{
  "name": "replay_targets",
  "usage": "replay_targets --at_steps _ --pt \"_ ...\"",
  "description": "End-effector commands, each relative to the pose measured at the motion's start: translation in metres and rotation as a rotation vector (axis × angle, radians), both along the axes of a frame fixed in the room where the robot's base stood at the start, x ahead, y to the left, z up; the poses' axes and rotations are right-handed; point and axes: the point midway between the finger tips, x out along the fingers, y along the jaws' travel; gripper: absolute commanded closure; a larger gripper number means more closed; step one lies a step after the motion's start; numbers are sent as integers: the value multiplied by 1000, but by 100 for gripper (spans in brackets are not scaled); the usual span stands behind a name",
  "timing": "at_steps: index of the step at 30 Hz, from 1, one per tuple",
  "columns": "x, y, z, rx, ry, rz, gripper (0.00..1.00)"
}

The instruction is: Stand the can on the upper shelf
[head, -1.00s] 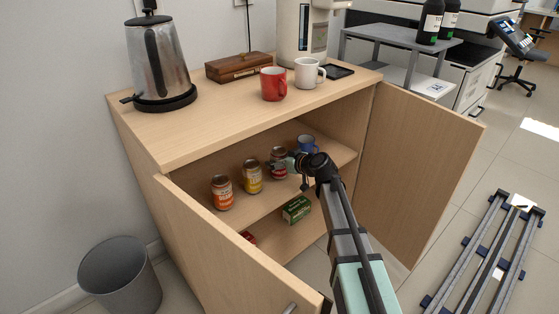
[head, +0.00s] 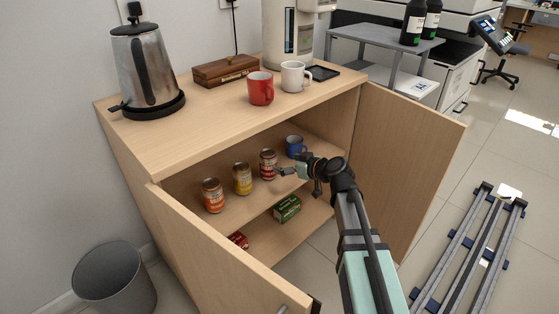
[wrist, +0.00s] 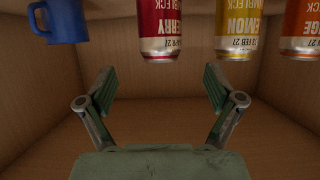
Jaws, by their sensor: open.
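A red cherry can (head: 268,165) stands upright on the upper shelf (head: 222,218) inside the open cabinet. It also shows in the upside-down wrist view (wrist: 160,28), centred beyond the fingertips. A yellow lemon can (head: 243,179) and an orange can (head: 212,195) stand in a row to its left in the head view. My gripper (head: 283,171) is in front of the red can.
A blue mug (head: 294,146) stands on the same shelf, right of the red can. The lower shelf holds a green box (head: 287,209) and a red item (head: 238,240). Open doors (head: 408,170) flank the cabinet. A kettle (head: 147,70) and mugs (head: 261,88) stand on top.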

Motion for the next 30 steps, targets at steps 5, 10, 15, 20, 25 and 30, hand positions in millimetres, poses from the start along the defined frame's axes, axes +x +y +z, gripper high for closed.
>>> replay_targets --at_steps 5,10,15,20,25,30 --pt "-8 -8 5 1 1 0 8" --pt "-13 -18 5 -34 22 -6 8" --pt "-30 -62 7 -176 119 -63 8" --pt "-59 -143 11 -375 280 -238 8" --pt "-105 -247 32 -565 446 -557 8" --pt "-173 -350 78 -697 566 -995 8"
